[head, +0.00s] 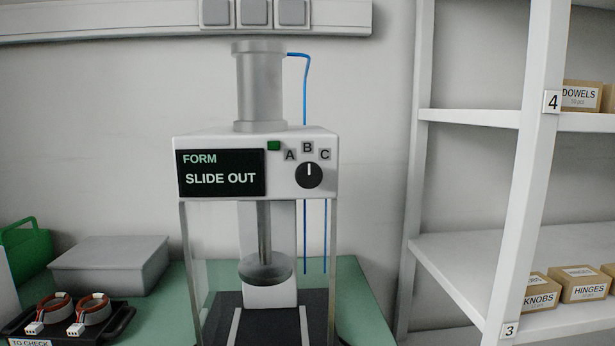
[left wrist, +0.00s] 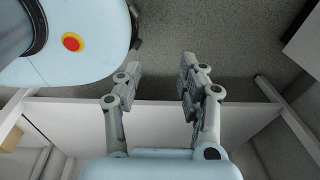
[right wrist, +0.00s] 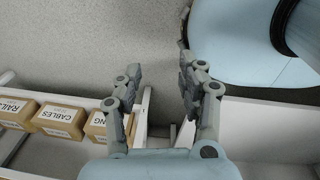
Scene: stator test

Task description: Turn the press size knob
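The press (head: 257,140) stands on the green bench in the middle of the head view. Its black display reads "FORM" and "SLIDE OUT". The round black size knob (head: 309,175) is on the right of its front panel, under the letters A, B and C. The knob's white mark points up at B. My left gripper (left wrist: 159,80) is open and empty in the left wrist view. My right gripper (right wrist: 160,80) is open and empty in the right wrist view. Neither gripper shows in the head view, and both are away from the press.
A black tray (head: 118,325) with copper-wound stators and a grey box (head: 108,265) stand on the bench at left. A white shelf (head: 470,250) with cardboard boxes (head: 586,285) stands at right. The space before the panel looks clear.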

